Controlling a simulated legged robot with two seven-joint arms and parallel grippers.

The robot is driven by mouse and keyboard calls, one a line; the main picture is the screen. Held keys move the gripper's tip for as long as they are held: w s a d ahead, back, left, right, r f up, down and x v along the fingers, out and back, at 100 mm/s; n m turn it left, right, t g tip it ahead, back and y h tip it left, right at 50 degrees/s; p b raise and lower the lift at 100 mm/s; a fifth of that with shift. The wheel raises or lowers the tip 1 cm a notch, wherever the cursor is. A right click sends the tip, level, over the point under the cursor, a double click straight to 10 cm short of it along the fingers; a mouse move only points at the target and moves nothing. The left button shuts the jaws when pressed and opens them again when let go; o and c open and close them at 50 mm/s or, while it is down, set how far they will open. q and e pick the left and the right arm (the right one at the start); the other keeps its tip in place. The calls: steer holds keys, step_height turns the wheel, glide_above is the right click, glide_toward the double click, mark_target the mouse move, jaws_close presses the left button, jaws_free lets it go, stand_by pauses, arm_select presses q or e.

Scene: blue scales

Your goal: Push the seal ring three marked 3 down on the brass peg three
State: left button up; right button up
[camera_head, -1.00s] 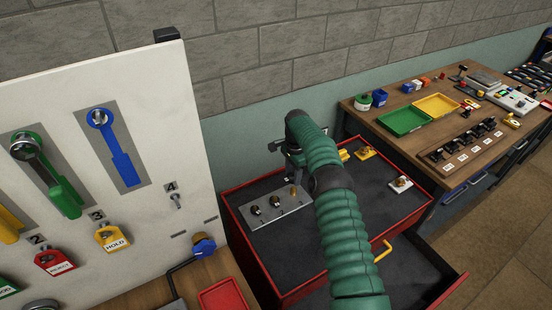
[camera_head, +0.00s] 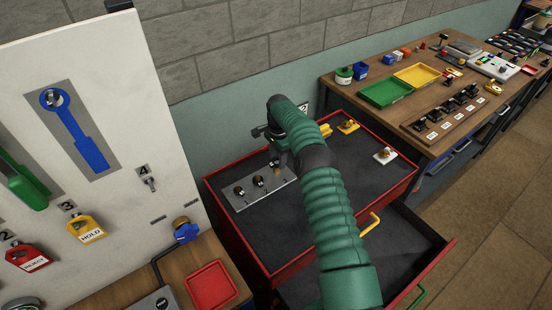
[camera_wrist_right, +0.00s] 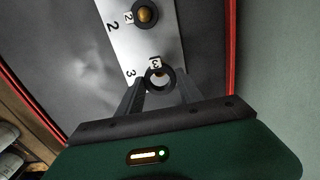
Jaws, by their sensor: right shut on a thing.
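The seal ring three (camera_wrist_right: 169,78), a dark ring with a small white tag marked 3, is between the fingertips of my right gripper (camera_wrist_right: 160,88) in the right wrist view. The gripper is shut on it, over the end of the metal plate printed 3. In the head view my right gripper (camera_head: 278,155) is low over the far end of that plate (camera_head: 247,200). The brass peg three (camera_head: 275,165) shows partly there, just under the gripper. Whether the ring is around the peg or just above it I cannot tell. My left gripper is out of view.
Peg two (camera_wrist_right: 145,14) and its neighbour (camera_head: 239,191) stand on the same plate with dark rings. The plate lies on a red-edged cabinet top (camera_head: 310,215). Yellow parts (camera_head: 348,126) and a white part (camera_head: 385,155) lie right of my arm. A tool board (camera_head: 120,60) stands left.

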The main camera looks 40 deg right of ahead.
steer(key=shift+d+f, duration=0.1)
steer(key=shift+w+a, duration=0.25)
steer(key=shift+a, duration=0.55)
steer(key=shift+s, duration=0.1)
steer(key=shift+d, duration=0.1)
steer(key=shift+d, duration=0.2)
steer(key=shift+d, duration=0.1)
